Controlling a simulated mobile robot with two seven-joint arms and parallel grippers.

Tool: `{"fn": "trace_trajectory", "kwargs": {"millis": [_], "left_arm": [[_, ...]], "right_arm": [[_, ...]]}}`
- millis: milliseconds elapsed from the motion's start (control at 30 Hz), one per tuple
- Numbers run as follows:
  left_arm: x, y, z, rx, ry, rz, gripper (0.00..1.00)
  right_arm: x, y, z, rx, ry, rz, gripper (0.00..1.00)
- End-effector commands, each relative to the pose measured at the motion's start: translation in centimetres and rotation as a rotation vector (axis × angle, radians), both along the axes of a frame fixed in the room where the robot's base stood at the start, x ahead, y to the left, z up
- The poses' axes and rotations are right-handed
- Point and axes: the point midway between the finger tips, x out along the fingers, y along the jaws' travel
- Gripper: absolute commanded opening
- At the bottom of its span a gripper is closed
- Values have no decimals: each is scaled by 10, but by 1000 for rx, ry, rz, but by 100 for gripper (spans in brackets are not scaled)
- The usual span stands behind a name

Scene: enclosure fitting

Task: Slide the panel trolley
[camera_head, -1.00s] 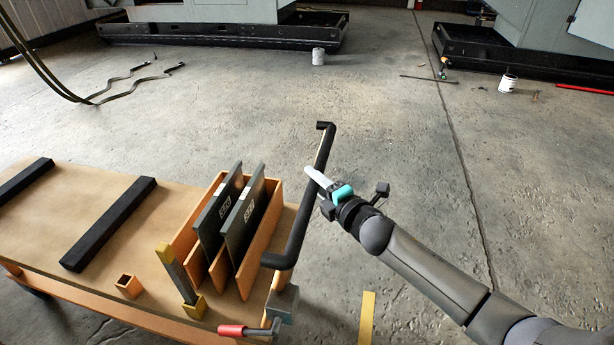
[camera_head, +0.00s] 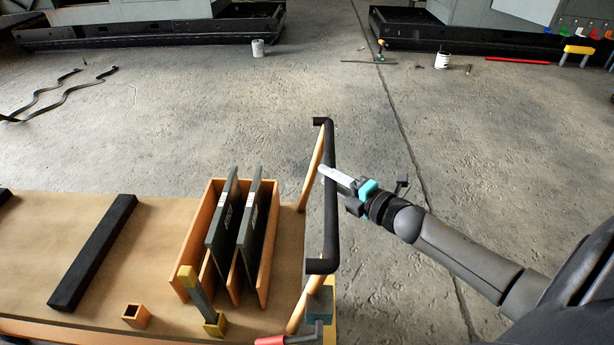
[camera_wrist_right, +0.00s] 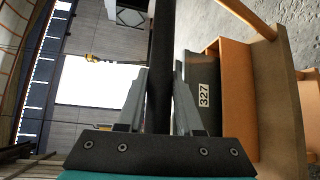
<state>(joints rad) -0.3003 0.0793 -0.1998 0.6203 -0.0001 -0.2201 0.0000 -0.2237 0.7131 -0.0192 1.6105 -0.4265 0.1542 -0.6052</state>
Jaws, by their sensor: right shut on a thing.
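The panel trolley (camera_head: 160,225) has a tan flat deck and stands at the lower left in the head view. Its black push handle (camera_head: 331,215) rises at the right end on orange posts. My right gripper (camera_head: 335,178) is shut on the handle's bar near its middle. In the right wrist view the black bar (camera_wrist_right: 161,70) runs between the two grey fingers. An orange rack (camera_head: 195,232) on the deck holds two dark panels (camera_head: 222,225), standing on edge. A panel label reading 327 shows in the right wrist view. My left gripper is not in view.
A black bar (camera_head: 95,250) lies across the deck. A small orange socket (camera_head: 137,315) and a yellow-topped post (camera_head: 197,295) stand near the front edge. A red-gripped lever (camera_head: 285,340) is below the handle. Open floor lies beyond and right; white cans (camera_head: 442,61) stand farther back.

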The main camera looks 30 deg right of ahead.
Motion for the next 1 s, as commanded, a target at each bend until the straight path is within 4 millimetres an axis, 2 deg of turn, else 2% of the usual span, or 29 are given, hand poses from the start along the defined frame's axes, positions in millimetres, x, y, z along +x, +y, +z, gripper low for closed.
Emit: {"fn": "trace_trajectory", "kwargs": {"millis": [33, 100, 500, 700, 1000], "left_arm": [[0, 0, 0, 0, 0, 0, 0], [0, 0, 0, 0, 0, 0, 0], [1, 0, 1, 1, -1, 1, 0], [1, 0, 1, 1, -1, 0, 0], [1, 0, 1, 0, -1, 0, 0]], "right_arm": [[-7, -13, -3, -5, 9, -11, 0], [-14, -24, -3, -4, 9, -11, 0], [-50, -76, -1, -2, 5, -10, 0], [-59, -89, -1, -1, 4, -7, 0], [-64, -96, 0, 1, 1, -2, 0]]}}
